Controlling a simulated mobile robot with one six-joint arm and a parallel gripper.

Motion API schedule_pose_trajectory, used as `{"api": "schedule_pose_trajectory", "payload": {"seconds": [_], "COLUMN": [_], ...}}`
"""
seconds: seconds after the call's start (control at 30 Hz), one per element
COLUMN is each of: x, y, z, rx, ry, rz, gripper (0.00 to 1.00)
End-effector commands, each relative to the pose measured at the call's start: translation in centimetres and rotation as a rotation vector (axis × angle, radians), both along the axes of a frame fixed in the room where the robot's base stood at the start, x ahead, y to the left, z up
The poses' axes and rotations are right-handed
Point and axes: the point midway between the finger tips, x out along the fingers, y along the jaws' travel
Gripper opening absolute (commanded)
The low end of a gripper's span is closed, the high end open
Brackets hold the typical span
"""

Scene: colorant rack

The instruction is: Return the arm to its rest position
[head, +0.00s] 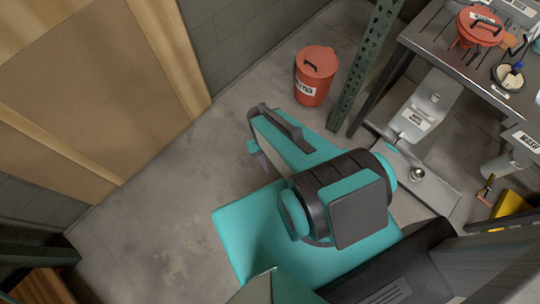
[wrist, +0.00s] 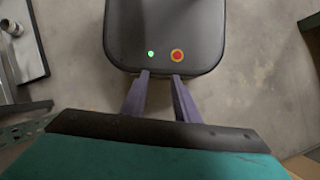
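My arm is folded over my own teal base in the head view, with its end above the floor on the far side. My gripper (wrist: 160,76) shows in the wrist view as two purple fingers with a clear gap between them and nothing held. They point toward a dark rounded part of my own body with a green light and a red button. In the head view only a small part of my gripper (head: 263,161) shows beneath the teal arm link, and it touches nothing that I can see.
A red lidded bin (head: 316,76) stands on the floor beside a green perforated post (head: 366,65). A metal workbench (head: 440,52) with a red container (head: 480,27) is at upper right. A wooden panel (head: 85,85) is at left. Open concrete floor (head: 165,205) lies between.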

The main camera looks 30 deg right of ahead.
Motion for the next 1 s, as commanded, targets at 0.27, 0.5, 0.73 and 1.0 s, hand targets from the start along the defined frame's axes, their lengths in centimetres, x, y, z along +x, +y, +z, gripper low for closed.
{"api": "schedule_pose_trajectory", "payload": {"seconds": [0.27,0.5,0.73,1.0], "x": [-2.6,-2.6,-2.6,-2.9], "y": [1.7,1.7,1.7,1.7], "z": [-0.8,-0.8,-1.9,-4.6], "rx": [0.035,0.035,0.035,0.038], "ry": [0.025,0.025,0.028,0.04], "rz": [0.083,0.082,0.082,0.085], "gripper": [0.28,0.28,0.28,0.28]}}
